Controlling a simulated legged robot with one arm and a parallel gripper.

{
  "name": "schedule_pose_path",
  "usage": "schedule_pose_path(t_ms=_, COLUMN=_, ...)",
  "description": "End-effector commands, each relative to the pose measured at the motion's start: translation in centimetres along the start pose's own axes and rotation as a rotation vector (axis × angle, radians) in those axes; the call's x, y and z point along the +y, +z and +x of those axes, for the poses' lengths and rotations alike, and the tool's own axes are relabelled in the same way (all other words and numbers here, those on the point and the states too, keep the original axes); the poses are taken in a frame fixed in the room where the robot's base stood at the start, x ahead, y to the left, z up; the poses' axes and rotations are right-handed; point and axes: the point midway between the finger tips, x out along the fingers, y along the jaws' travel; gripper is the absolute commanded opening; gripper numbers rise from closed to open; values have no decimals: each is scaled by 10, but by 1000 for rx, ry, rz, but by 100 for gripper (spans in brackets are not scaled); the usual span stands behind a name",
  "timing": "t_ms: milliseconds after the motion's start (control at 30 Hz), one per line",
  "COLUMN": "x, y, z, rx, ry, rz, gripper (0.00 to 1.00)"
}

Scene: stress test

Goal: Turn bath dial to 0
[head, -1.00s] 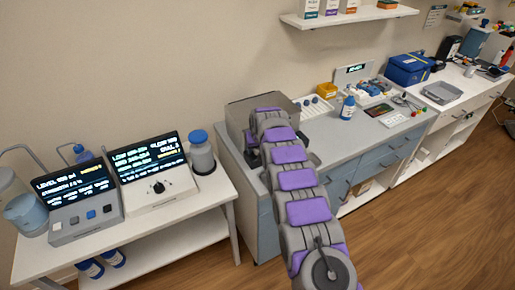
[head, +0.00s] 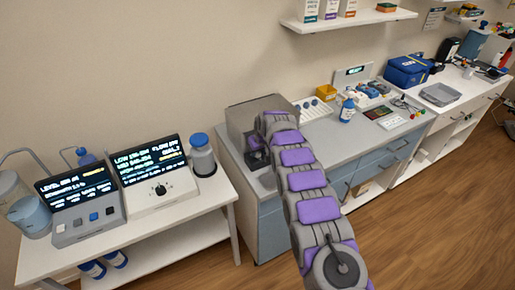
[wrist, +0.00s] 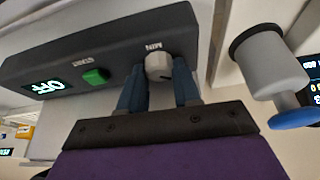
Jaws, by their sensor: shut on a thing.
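A pale round dial (wrist: 157,62) sits on the dark front panel (wrist: 100,52) of a unit in the wrist view, with the label MIN beside it. My gripper (wrist: 158,80) is shut on the dial, with one blue finger on each side. In the head view my arm reaches to a grey box unit (head: 242,114) on the counter. My arm hides most of its front there, and the dial is not visible in that view.
A grey bottle with a blue cap (wrist: 268,68) stands close to the right in the wrist view. On the white table (head: 180,218) at left are two control boxes with lit screens; the right one (head: 158,182) has a black knob. Counter space lies right of the unit.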

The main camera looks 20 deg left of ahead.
Motion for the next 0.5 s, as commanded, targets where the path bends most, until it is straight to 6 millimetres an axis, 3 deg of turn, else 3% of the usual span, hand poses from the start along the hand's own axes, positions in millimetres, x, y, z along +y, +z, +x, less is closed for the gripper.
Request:
schedule_pose_path(t_ms=200, x=2, y=-1, z=-1, rx=3, ry=-52, rz=-129, gripper=2)
schedule_pose_path(t_ms=500, x=2, y=-2, z=-1, rx=5, ry=-65, rz=-164, gripper=2)
